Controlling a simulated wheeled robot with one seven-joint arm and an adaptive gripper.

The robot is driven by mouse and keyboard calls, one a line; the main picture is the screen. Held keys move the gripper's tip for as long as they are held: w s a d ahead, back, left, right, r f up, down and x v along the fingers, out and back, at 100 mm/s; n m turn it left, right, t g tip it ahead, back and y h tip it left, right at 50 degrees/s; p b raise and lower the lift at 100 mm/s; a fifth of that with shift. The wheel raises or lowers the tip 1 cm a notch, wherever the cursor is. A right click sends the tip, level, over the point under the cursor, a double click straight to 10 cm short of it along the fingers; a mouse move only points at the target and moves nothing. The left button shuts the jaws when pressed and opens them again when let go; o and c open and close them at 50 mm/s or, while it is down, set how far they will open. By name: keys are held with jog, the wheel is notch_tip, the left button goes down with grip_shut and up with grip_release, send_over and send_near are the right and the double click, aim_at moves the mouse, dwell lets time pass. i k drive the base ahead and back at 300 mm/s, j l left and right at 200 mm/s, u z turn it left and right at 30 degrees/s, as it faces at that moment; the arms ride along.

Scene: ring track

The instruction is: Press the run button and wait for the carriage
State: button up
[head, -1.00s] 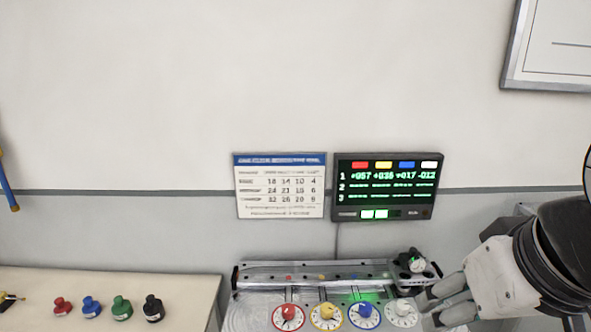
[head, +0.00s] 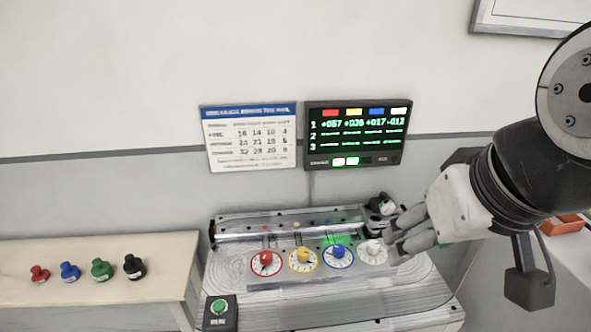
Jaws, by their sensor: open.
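The run button (head: 218,307) is a round green button on a dark box at the front left corner of the track machine (head: 330,290). The carriage (head: 380,205) appears to be the dark unit at the right end of the rail, partly behind my gripper. My gripper (head: 396,233) is open, over the right side of the machine beside the white dial (head: 373,251), well right of the button; whether it touches the dial I cannot tell. Red (head: 266,262), yellow (head: 303,260) and blue (head: 340,256) dials sit in a row to its left. A green glow shows behind the blue dial.
The wall display (head: 358,135) shows a filled first row of numbers. A printed chart (head: 250,137) hangs beside it. A side table (head: 90,290) at left holds red, blue, green and black stamp-like knobs. An orange tray (head: 562,225) is at right. Space above the button looks clear.

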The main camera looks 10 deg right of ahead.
aim_at(219, 305)
jog(key=u, duration=0.9)
jog(key=i+j+z, duration=0.2)
jog(key=j, duration=0.15)
jog(key=j+z, duration=0.2)
jog(key=j, duration=0.15)
jog(key=k, duration=0.05)
